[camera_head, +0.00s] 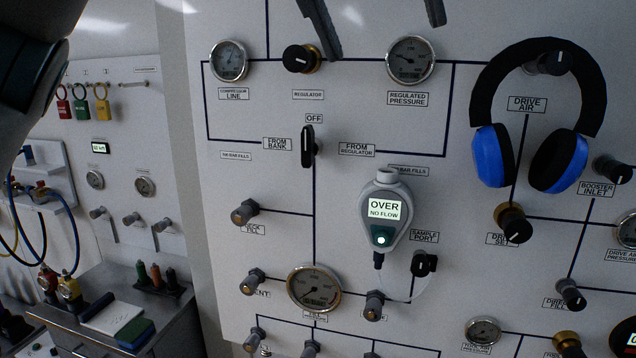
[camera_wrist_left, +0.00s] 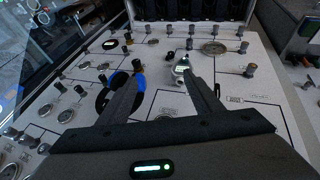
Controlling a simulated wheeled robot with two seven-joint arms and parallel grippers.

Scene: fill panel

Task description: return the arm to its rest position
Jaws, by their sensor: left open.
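My left gripper (camera_head: 385,25) hangs in from the top edge of the head view, in front of the panel. Its two dark fingers are spread apart with nothing between them. One fingertip overlaps the area between the regulator knob (camera_head: 301,59) and the regulated pressure gauge (camera_head: 411,60). In the left wrist view the open fingers (camera_wrist_left: 165,88) point at the panel (camera_wrist_left: 170,103), empty. A dark part of my arm fills the upper left corner of the head view. My right gripper is in neither view.
Blue and black headphones (camera_head: 572,160) hang at the panel's right. A grey meter (camera_head: 386,215) reading "OVER NO FLOW" is mounted mid-panel. Valve knobs stick out around it, including the black selector (camera_head: 308,146). A bench (camera_head: 165,310) with tools stands lower left.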

